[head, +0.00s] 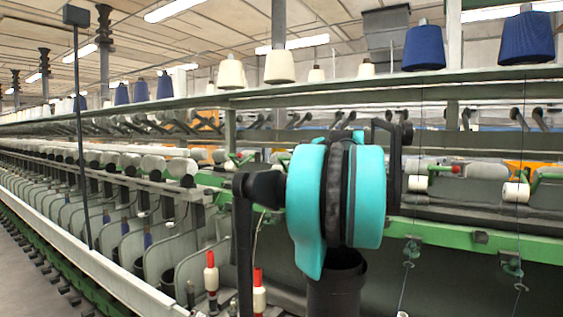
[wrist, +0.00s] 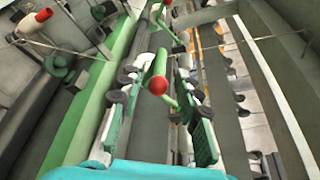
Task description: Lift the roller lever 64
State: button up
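In the wrist view, a green lever with a red ball end (wrist: 158,86) lies between the two fingers of my gripper (wrist: 156,74). I see no clear contact with the lever. No number shows, so I cannot tell whether it is lever 64. In the head view, my teal arm covers the middle and I cannot make out my gripper.
Another red ball end (wrist: 167,3) shows at the top of the wrist view. A long green rail (wrist: 85,120) runs left of my gripper. In the head view, blue yarn cones (head: 526,40) stand on the upper shelf and red-topped bobbins (head: 210,272) stand low in front.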

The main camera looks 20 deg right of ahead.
jog(key=x, duration=0.7)
jog(key=shift+w+a+f, duration=0.1)
jog(key=shift+w+a, duration=0.05)
jog(key=shift+w, duration=0.05)
grip_shut()
